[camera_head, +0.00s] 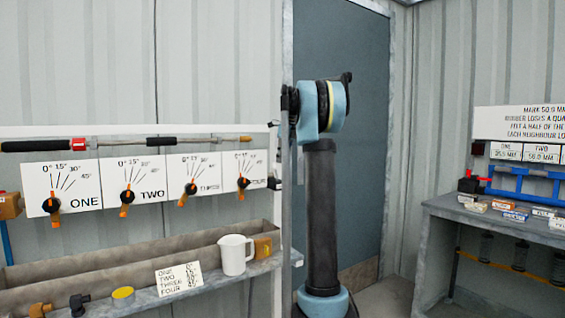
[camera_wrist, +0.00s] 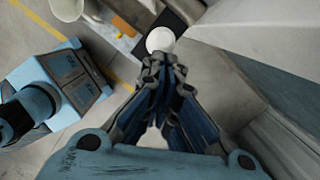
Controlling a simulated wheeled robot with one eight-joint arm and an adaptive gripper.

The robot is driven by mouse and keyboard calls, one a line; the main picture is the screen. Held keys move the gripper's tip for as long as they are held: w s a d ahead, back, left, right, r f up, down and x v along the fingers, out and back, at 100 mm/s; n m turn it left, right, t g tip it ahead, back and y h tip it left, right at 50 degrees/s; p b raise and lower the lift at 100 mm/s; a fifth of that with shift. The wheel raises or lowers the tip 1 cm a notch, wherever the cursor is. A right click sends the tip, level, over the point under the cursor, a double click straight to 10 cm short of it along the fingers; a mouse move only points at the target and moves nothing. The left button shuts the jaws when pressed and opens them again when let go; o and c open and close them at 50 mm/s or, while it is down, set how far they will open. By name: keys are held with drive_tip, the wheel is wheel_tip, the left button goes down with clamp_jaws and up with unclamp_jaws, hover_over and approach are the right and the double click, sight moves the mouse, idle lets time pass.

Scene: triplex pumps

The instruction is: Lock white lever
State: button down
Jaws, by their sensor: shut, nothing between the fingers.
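In the wrist view my gripper (camera_wrist: 160,62) is shut, its fingertips together and nothing between them. A white round knob (camera_wrist: 160,40) shows just beyond the fingertips, in front of a dark plate. It looks like the end of the white lever; the rest of the lever is hidden or cannot be told apart. Whether the fingertips touch the knob cannot be told. In the head view my arm stands upright before the grey door, and neither my gripper nor a clear white lever shows there.
In the head view a wall panel carries several dials with orange-tipped handles (camera_head: 126,203). Below it a trough shelf holds a white jug (camera_head: 235,254). A grey bench (camera_head: 500,235) with a blue rack (camera_head: 525,183) stands at right. Floor with a yellow line (camera_wrist: 40,18) shows in the wrist view.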

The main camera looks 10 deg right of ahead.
idle(0.3)
drive_tip(key=w+d+v, duration=0.1)
drive_tip(key=v, duration=1)
drive_tip(key=shift+r, duration=0.15)
drive_tip(key=shift+d, duration=0.15)
drive_tip(key=s+a+f+n, duration=0.2)
drive_tip(key=s+f+n, duration=0.35)
drive_tip(key=s, duration=0.35)
drive_tip(key=s+a+f+n+h, duration=0.1)
drive_tip(key=s+a+f+n, duration=0.1)
drive_tip(key=s+f+n, duration=0.5)
drive_tip(key=s+a+f+n, duration=0.15)
drive_tip(key=s+f, duration=0.35)
drive_tip(key=s, duration=0.5)
drive_tip(key=s+f+n, duration=0.6)
drive_tip(key=s+f, duration=0.5)
drive_tip(key=f, duration=0.3)
drive_tip(key=s+f+n+t+h, duration=0.1)
drive_tip(key=s+f+n, duration=0.5)
drive_tip(key=s+f, duration=0.6)
wheel_tip(320, 180, down, 4)
drive_tip(key=shift+a+r, duration=0.15)
drive_tip(key=shift+a, duration=0.15)
